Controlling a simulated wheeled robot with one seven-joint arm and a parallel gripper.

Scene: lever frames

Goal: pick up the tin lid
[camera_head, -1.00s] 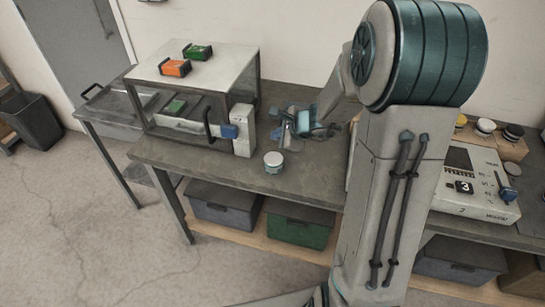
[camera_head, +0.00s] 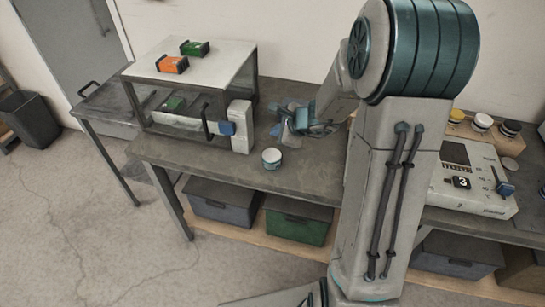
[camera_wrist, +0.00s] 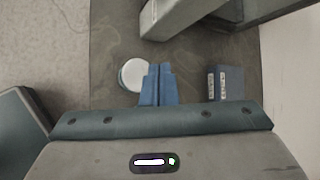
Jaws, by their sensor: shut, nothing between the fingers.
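The tin is a short round can with a pale lid (camera_head: 272,154). It stands upright on the grey workbench (camera_head: 235,178), near the front edge. In the wrist view the pale lid (camera_wrist: 132,75) shows from above, just left of my gripper (camera_wrist: 158,70). The blue fingers are together with nothing between them and partly cover the lid's right edge in that view. In the head view my gripper (camera_head: 288,131) is above the bench, behind and to the right of the tin. I cannot tell whether the lid is loose on the tin.
A blue block (camera_wrist: 226,82) lies right of my gripper. A control panel (camera_head: 470,185) and several capped jars (camera_head: 482,121) stand at right.

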